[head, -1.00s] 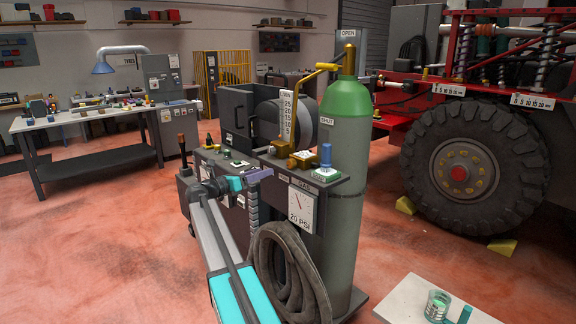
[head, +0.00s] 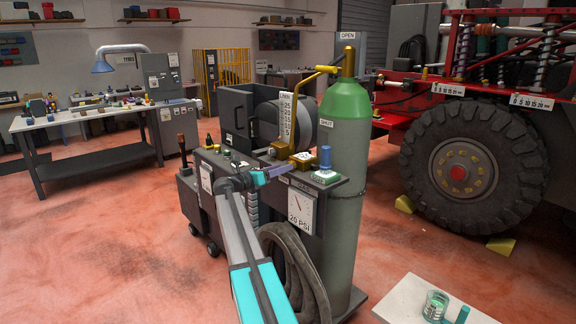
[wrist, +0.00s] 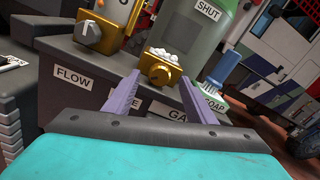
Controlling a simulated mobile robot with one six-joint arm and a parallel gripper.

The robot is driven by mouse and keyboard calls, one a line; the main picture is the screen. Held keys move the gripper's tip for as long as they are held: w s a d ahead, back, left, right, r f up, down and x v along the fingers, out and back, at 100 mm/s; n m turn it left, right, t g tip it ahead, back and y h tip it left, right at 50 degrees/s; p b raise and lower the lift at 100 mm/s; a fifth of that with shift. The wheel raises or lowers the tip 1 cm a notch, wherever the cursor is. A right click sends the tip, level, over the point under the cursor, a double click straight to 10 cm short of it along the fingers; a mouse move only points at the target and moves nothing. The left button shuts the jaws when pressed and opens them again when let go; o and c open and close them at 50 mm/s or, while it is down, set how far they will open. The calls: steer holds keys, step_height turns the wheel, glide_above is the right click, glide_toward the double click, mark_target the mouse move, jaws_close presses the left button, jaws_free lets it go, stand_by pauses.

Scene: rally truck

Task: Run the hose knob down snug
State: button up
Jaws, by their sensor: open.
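In the wrist view a brass block (wrist: 160,69) with a white lobed knob (wrist: 165,53) on top sits on the dark cart in front of the green cylinder. I take this to be the hose knob; the label below it is partly hidden by my left finger. My gripper (wrist: 160,80) is open and empty, its two purple fingers apart. The block lies ahead, between the fingertips as seen, with no clear contact. In the head view my gripper (head: 278,170) is at the cart top, near the brass fitting (head: 302,158).
A grey knob (wrist: 88,35) above the FLOW label stands left. The green cylinder (head: 346,110) rises behind. A coiled hose (head: 290,265) hangs at the cart's front.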

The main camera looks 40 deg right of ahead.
mark_target(288, 173)
steer(key=shift+s+d+p, duration=0.1)
steer(key=shift+d+p, duration=0.25)
steer(key=shift+d, duration=1.75)
steer(key=shift+c, duration=0.4)
steer(key=c, duration=1)
steer(key=shift+o, duration=0.2)
steer(key=shift+m+b, duration=0.4)
steer(key=m+b, duration=0.3)
steer(key=shift+s+f, duration=0.1)
steer(key=shift+f, duration=0.05)
steer(key=shift+s+m+b, duration=0.1)
steer(key=shift+m+b, duration=1.25)
steer(key=shift+m, duration=0.65)
